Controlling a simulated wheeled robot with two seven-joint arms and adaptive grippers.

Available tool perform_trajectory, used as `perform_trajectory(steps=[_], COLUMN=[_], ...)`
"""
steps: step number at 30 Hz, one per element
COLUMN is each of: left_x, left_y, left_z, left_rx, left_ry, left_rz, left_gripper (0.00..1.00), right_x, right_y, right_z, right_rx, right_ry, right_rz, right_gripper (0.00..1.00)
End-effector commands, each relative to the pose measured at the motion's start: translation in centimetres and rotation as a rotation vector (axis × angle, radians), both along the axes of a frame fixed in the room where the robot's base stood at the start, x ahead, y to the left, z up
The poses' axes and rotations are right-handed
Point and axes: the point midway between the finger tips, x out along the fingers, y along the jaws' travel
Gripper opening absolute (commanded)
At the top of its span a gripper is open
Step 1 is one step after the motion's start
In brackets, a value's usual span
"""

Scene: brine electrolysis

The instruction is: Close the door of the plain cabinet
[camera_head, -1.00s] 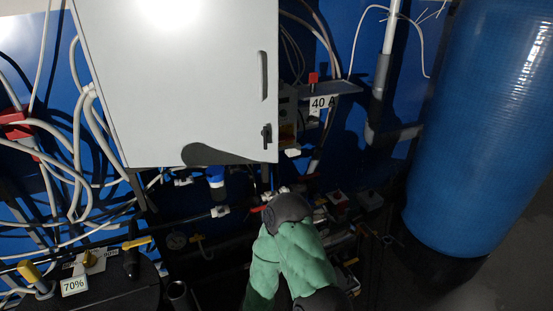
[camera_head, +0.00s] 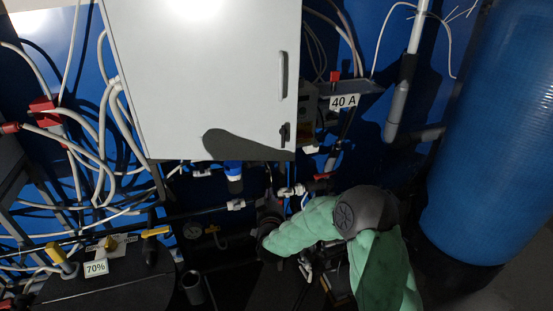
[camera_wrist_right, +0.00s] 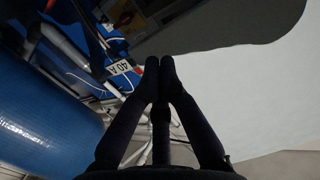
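The plain cabinet (camera_head: 200,70) is a light grey box on the blue wall in the head view. Its door shows a long handle (camera_head: 283,74) and a small dark latch (camera_head: 285,134) near the right edge. I cannot tell whether the door is flush or slightly ajar. My right gripper (camera_head: 269,214) is dark and hard to make out, below the door's lower right part, at the end of my green-sleeved arm. In the right wrist view its fingers (camera_wrist_right: 160,66) meet at the tips with nothing between them; a pale, partly shadowed surface (camera_wrist_right: 270,90) lies beside them. My left gripper is out of view.
A big blue tank (camera_head: 505,140) stands at the right. A "40 A" label (camera_head: 344,101) sits right of the cabinet, near grey pipes (camera_head: 397,112). Loose cables hang at the left.

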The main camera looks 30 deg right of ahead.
Motion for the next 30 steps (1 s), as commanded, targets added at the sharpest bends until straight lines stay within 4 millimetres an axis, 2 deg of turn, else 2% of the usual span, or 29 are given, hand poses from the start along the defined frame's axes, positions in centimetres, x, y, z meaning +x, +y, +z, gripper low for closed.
perform_trajectory(steps=[1,3,6,11,24,30], left_x=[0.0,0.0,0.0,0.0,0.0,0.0], left_y=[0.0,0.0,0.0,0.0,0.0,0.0], left_z=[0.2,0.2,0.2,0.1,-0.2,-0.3], left_rx=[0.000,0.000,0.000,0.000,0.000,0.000], left_ry=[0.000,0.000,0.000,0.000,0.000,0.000], left_rz=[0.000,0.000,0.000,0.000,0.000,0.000], left_gripper=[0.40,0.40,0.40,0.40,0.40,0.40], right_x=[-0.1,-0.3,-0.2,0.9,7.6,10.0], right_y=[-0.8,-1.5,-2.0,-2.9,-7.3,-8.9], right_z=[1.6,2.9,3.7,3.6,3.6,3.6], right_rx=[-0.021,-0.041,-0.054,-0.054,-0.055,-0.054], right_ry=[-0.031,-0.055,-0.073,-0.073,-0.073,-0.072], right_rz=[-0.025,-0.050,-0.066,-0.068,-0.067,-0.066], right_gripper=[0.00,0.00,0.00,0.00,0.00,0.00])
